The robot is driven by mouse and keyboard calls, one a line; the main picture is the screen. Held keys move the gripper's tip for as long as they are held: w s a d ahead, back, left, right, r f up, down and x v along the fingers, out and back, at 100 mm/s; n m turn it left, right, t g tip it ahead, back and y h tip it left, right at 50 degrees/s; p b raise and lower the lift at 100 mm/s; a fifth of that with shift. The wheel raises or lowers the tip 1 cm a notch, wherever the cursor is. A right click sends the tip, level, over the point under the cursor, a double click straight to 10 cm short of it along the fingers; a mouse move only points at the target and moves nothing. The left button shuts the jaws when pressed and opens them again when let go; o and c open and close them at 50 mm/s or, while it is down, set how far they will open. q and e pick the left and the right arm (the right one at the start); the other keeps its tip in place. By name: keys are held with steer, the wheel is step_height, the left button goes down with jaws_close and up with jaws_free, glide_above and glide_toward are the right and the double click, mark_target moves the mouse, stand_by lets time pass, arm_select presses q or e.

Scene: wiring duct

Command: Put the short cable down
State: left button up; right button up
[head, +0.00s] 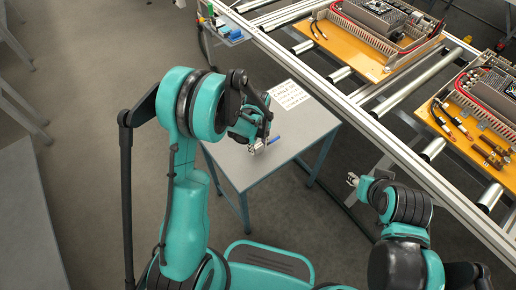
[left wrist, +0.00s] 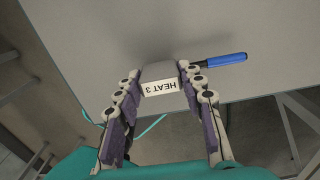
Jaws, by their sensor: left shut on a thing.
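My left gripper (head: 258,146) is over the front part of the small grey table (head: 240,172). I cannot tell whether this piece belongs to the short cable; no cable shows clearly in the grip. A thin teal line (left wrist: 152,127) shows below it, too fine to identify. A blue pen-like thing with a black end (left wrist: 225,60) lies beside the right finger. My right gripper (head: 353,180) is right of the table, its fingers too small to read.
A white printed sheet (head: 288,94) lies at the table's back right. A roller conveyor (head: 395,150) runs along the right, carrying orange boards (head: 350,45) with ducts and wires. A small tray (head: 228,35) hangs at its back end. The table's left part is clear.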

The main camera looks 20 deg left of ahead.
arm_select(q)
steer(key=shift+f, duration=0.65)
steer(key=shift+r, duration=0.1)
arm_select(e)
steer(key=shift+f, duration=0.3)
arm_select(q)
steer(key=shift+f, duration=0.2)
steer(key=o, duration=1.1)
arm_select(e)
steer(key=shift+f, duration=0.15)
arm_select(q)
steer(key=shift+r, duration=0.1)
